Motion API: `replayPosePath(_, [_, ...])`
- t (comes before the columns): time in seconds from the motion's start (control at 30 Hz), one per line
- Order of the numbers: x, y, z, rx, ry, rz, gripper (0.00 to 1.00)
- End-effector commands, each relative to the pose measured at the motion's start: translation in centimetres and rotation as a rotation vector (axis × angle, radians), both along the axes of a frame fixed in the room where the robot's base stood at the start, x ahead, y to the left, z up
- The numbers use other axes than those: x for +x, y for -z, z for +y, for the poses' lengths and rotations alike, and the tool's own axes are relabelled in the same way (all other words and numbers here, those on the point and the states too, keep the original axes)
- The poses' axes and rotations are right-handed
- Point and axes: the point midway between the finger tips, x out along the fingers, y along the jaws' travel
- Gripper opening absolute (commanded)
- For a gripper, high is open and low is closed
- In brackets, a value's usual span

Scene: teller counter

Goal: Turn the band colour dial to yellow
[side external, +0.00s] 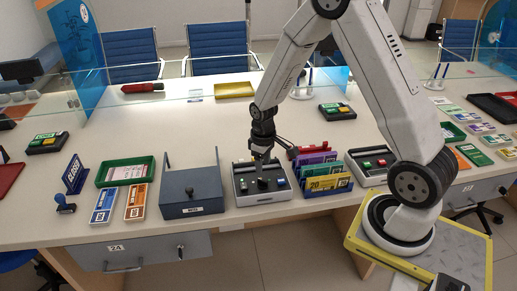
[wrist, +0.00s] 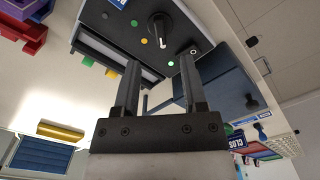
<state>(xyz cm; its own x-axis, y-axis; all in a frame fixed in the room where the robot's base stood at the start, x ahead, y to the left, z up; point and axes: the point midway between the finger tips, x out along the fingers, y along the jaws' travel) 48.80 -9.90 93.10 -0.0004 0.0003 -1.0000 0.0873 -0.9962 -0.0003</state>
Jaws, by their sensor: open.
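The dial box (side external: 243,193) is a dark-topped grey unit on the counter, just left of the coloured note rack. In the wrist view, its black dial knob (wrist: 160,24) has a white mark on the side towards my fingers. My gripper (wrist: 159,64) is open, with one finger on either side of empty space, just short of the knob. In the side view my gripper (side external: 262,156) points down above the box.
A blue-grey drawer box (side external: 192,190) stands close to the left of the dial box. The rack (side external: 328,183) with yellow, blue, green and purple holders stands close to the right. A green tray (side external: 126,171) and a blue stamp (side external: 65,205) are further left.

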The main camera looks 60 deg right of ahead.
Motion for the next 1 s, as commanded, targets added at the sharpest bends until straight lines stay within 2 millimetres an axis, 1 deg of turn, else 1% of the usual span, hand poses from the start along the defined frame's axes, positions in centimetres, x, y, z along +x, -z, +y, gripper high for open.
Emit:
replayPosePath(0.4, [0.0,4.4,0.0,0.001,0.000,0.001,0.54])
replayPosePath(0.53, [0.0,5.5,0.0,0.001,0.000,0.000,0.54])
replayPosePath(0.73, [0.0,6.4,0.0,0.001,0.000,-0.002,0.54])
replayPosePath(1.0, [0.0,6.5,0.0,0.001,0.000,-0.002,0.54])
